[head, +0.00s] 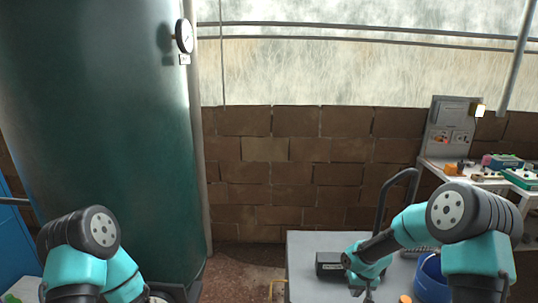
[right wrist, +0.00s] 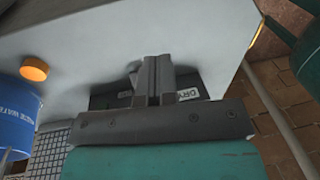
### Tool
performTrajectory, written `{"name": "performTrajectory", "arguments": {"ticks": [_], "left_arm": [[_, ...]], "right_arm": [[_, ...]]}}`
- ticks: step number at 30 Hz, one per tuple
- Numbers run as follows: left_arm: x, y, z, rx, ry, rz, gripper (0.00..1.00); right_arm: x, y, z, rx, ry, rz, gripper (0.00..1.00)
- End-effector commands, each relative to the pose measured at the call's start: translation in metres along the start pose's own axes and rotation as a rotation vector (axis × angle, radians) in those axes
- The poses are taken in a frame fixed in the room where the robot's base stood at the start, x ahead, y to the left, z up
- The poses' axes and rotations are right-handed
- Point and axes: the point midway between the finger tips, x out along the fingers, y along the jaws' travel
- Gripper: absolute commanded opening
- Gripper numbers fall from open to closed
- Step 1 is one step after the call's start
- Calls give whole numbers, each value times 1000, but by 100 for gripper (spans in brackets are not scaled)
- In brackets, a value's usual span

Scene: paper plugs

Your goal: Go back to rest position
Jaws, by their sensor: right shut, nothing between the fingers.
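My right gripper (head: 368,292) is at the bottom of the head view, in front of the grey table. In the right wrist view its two fingers (right wrist: 153,78) are together with nothing between them. Behind them is a dark box (right wrist: 115,98) with a partly hidden white label. The same dark box (head: 329,264) shows on the table in the head view, just left of my right wrist. My left arm comes in at the lower left, and its gripper is outside the picture.
A grey table (head: 305,244) carries a blue bucket (head: 432,280) and an orange round piece (head: 405,299); the bucket (right wrist: 15,118) also shows in the wrist view. A large green tank (head: 90,120) stands left. A workbench (head: 482,180) with small devices is at the right.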

Motion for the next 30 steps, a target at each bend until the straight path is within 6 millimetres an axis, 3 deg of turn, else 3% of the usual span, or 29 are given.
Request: {"name": "performTrajectory", "arguments": {"ticks": [1, 6, 12, 15, 20, 30], "left_arm": [[0, 0, 0, 0, 0, 0, 60], [0, 0, 0, 0, 0, 0, 60], [0, 0, 0, 0, 0, 0, 60], [0, 0, 0, 0, 0, 0, 60], [0, 0, 0, 0, 0, 0, 60], [0, 0, 0, 0, 0, 0, 60]], "right_arm": [[22, -10, 24, 0, -17, -39, 0], [77, -40, 104, 30, -30, -154, 0], [111, -61, 206, 92, -31, -204, 0], [115, -63, 240, 116, -26, -197, 0], [115, -63, 263, 129, -20, -185, 0], [115, -63, 263, 130, -18, -185, 0]]}}
